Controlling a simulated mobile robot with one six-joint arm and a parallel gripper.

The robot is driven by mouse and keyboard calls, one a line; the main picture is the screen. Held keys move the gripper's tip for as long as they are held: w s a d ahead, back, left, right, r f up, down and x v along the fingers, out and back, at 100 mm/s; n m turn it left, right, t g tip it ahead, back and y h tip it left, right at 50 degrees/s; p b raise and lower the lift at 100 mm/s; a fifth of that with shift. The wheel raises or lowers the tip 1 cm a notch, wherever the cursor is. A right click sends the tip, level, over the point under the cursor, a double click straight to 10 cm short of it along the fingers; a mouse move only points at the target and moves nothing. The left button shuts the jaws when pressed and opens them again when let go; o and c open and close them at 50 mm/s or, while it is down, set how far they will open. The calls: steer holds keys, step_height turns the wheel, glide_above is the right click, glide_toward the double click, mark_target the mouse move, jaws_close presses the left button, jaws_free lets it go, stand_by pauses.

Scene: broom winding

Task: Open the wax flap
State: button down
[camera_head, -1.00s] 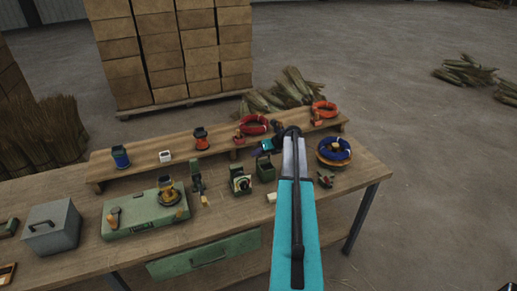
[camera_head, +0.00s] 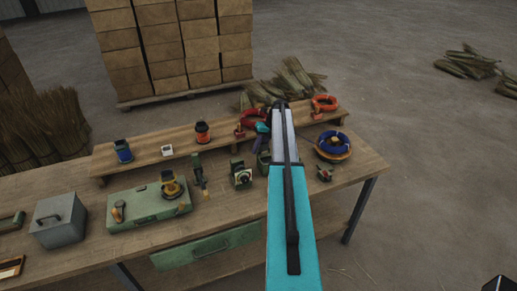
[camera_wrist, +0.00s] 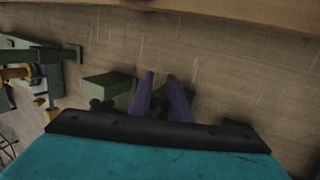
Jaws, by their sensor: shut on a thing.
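A small dark green box (camera_head: 264,161), which I take to be the wax box, stands on the bench, partly behind my arm in the head view. In the wrist view its green top (camera_wrist: 108,89) shows left of my fingers, with a small green part to their right. My gripper (camera_wrist: 160,76) has two purple fingers close together at the box, shut on a thin part that I take to be the wax flap. The fingers largely hide that part. In the head view my gripper (camera_head: 260,146) is at the box's upper edge.
A small green device (camera_head: 241,176) stands just left of the box. A green case (camera_head: 150,205) and a grey box (camera_head: 60,221) lie further left. A coil of blue cord (camera_head: 334,143) sits to the right. A raised wooden shelf (camera_head: 180,149) runs behind.

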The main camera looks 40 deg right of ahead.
steer(key=shift+f, duration=0.1)
stand_by(0.5)
steer(key=c, duration=1.7)
jaws_free()
steer(key=b+v, duration=0.1)
steer(key=v, duration=0.3)
steer(key=b+v, duration=0.2)
steer(key=v, duration=0.3)
steer(key=b+v, duration=0.2)
steer(key=v, duration=0.3)
steer(key=shift+w+d, duration=0.15)
steer(key=shift+w, duration=0.1)
steer(key=shift+f, duration=0.1)
